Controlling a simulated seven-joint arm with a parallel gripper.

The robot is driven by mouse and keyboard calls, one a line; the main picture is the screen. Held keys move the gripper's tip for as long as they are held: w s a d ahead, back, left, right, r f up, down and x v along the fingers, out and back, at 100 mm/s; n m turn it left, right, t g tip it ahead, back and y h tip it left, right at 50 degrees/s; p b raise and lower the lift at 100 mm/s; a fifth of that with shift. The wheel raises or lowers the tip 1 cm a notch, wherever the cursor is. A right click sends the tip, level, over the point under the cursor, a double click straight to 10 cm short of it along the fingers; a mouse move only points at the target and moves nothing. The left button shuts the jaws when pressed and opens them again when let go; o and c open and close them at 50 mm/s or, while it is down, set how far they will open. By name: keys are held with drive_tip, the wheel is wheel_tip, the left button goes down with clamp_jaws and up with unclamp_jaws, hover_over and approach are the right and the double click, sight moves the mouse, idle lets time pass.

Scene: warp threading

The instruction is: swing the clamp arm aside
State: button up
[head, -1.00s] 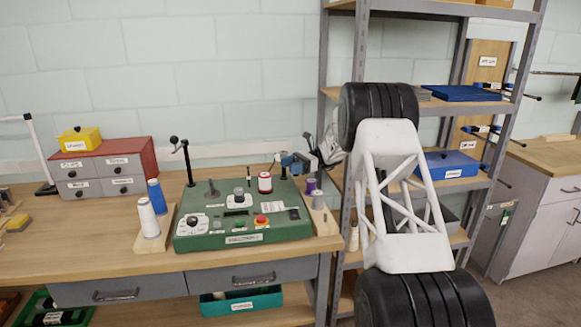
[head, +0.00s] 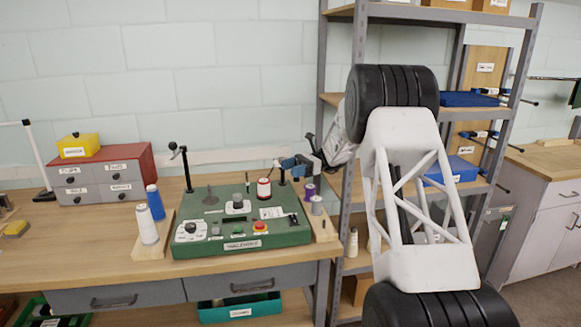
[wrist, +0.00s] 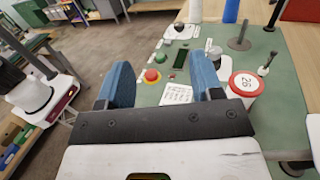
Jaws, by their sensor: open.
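The green threading machine (head: 215,245) stands on the bench. At its back left a black post (head: 187,170) carries a short arm with a black knob; I cannot tell whether this is the clamp arm. A second dark post (head: 282,172) stands at the back right, close to my gripper (head: 290,162). In the wrist view my gripper (wrist: 162,72) is open, with two blue fingers and nothing seen between them. A red-and-white cylinder marked 26 (wrist: 245,84) is just right of the right finger. A dark rod (wrist: 290,165) shows at the lower right edge, partly cut off.
White (head: 147,222) and blue (head: 155,202) thread cones stand left of the machine, purple (head: 309,192) and grey (head: 317,205) ones to its right. A red drawer cabinet (head: 142,160) is at the back left. The shelf rack's upright (head: 335,215) rises close to my arm.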

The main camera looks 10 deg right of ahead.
drive_tip(key=s, duration=1)
drive_tip(key=shift+s+a+r, duration=0.15)
drive_tip(key=shift+r, duration=0.3)
drive_tip(key=shift+s, duration=0.1)
drive_tip(key=s+a+r+n+t+h, duration=0.1)
drive_tip(key=s+a+r+n+h, duration=0.15)
drive_tip(key=s, duration=0.55)
drive_tip(key=s+a+r+n+h, duration=0.1)
drive_tip(key=s+a+r+h, duration=0.15)
drive_tip(key=s, duration=0.55)
drive_tip(key=s+a+r+n+t+h, duration=0.1)
drive_tip(key=s+r+n+h, duration=0.15)
drive_tip(key=s, duration=0.55)
drive_tip(key=s+d+f+n+t+h, duration=0.2)
drive_tip(key=s+n+t+h, duration=0.1)
drive_tip(key=s, duration=1)
drive_tip(key=s+d+f+n+t+h, duration=0.2)
drive_tip(key=s+h, duration=0.4)
drive_tip(key=s, duration=0.7)
drive_tip(key=n+t, duration=0.1)
drive_tip(key=n, duration=0.1)
drive_tip(key=shift+d+f+n+t+h, duration=0.25)
drive_tip(key=shift+n+t+h, duration=0.1)
drive_tip(key=shift+n+t, duration=0.05)
